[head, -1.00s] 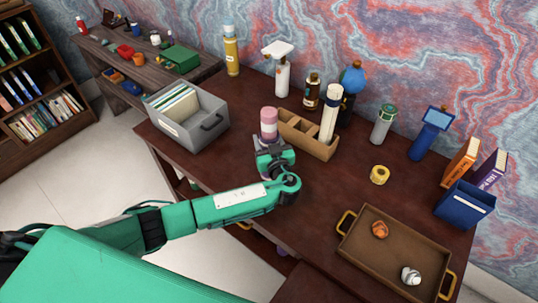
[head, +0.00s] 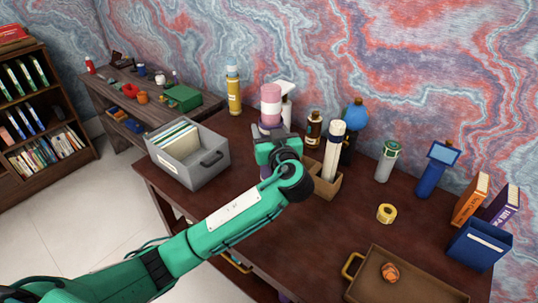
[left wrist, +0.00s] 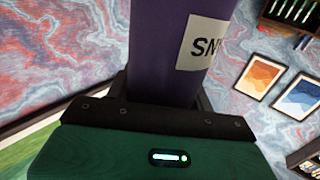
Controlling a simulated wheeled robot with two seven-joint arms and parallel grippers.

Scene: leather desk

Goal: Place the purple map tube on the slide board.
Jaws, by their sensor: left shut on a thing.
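The purple map tube (left wrist: 160,50) stands out from between my left gripper's jaws in the left wrist view, with a white label with dark letters on its side. In the head view its pink upper end (head: 271,96) shows above my left gripper (head: 276,140), which is shut on it. The tube looks roughly upright and held above the desk; the gripper and arm hide most of its lower part. I cannot tell for certain which thing is the slide board. My right gripper is not in view.
A grey file box (head: 194,168) stands left of the gripper. A brown organizer (head: 326,184) holding white rolls stands right of it, with bottles behind. A yellow tape roll (head: 386,213) and a brown tray (head: 375,288) lie further right. The desk centre (head: 310,235) is clear.

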